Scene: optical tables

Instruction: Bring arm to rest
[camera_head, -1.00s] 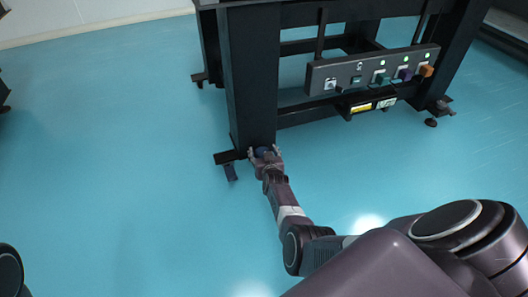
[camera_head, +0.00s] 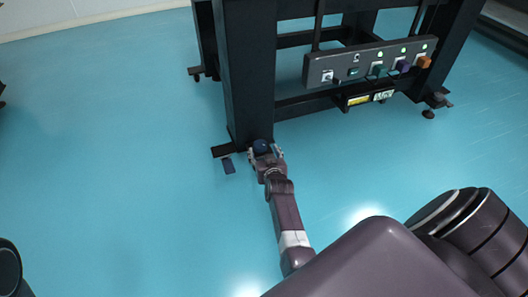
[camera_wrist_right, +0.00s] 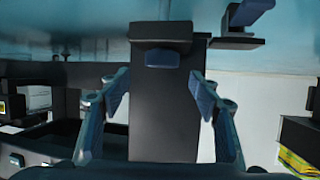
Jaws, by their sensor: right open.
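My right gripper (camera_head: 265,153) is low near the floor, at the foot of the near left leg (camera_head: 248,75) of the optical table. Its jaws are open. In the right wrist view, the open fingers (camera_wrist_right: 160,96) stand to either side of the black leg (camera_wrist_right: 165,120) in the picture; I cannot tell whether they touch it. A small dark blue part (camera_head: 262,146) shows between the fingertips in the head view, and a blue block (camera_wrist_right: 162,59) shows in the wrist view. I see nothing clearly held. My left gripper is out of view.
A control panel (camera_head: 345,65) with several coloured plugs hangs under the table. A flat foot (camera_head: 222,151) and a small dark blue piece (camera_head: 229,166) lie left of the gripper.

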